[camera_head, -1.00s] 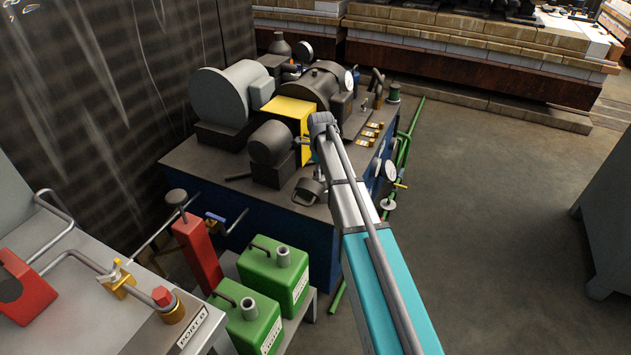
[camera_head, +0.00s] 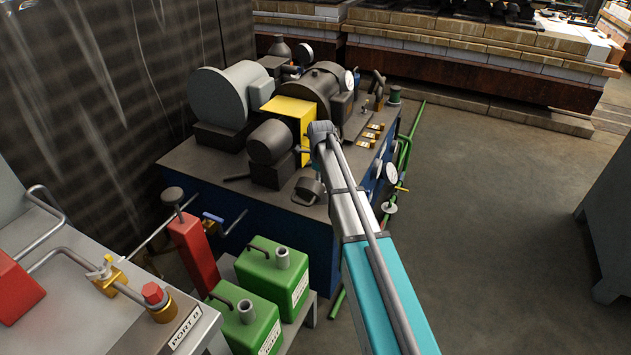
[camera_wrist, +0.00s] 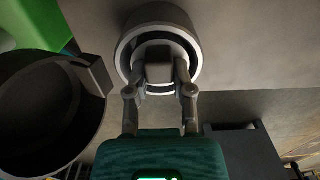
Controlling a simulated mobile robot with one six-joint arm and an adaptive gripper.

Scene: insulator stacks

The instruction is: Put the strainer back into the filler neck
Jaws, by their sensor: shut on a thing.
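In the wrist view my gripper (camera_wrist: 160,92) is shut on a small dark block, which I take as the grip of the strainer (camera_wrist: 160,70). A round grey rim (camera_wrist: 130,42) with a dark inside surrounds the block just beyond the fingertips. I cannot tell whether this rim belongs to the strainer or to the filler neck, nor how deep the strainer sits.
A dark round vessel (camera_wrist: 50,112) is close left of my gripper. The bench carries a yellow box (camera_head: 290,115) and dark motors. Green cans (camera_head: 278,268), a red post (camera_head: 192,250) and a grey cabinet stand nearer. Floor to the right is open.

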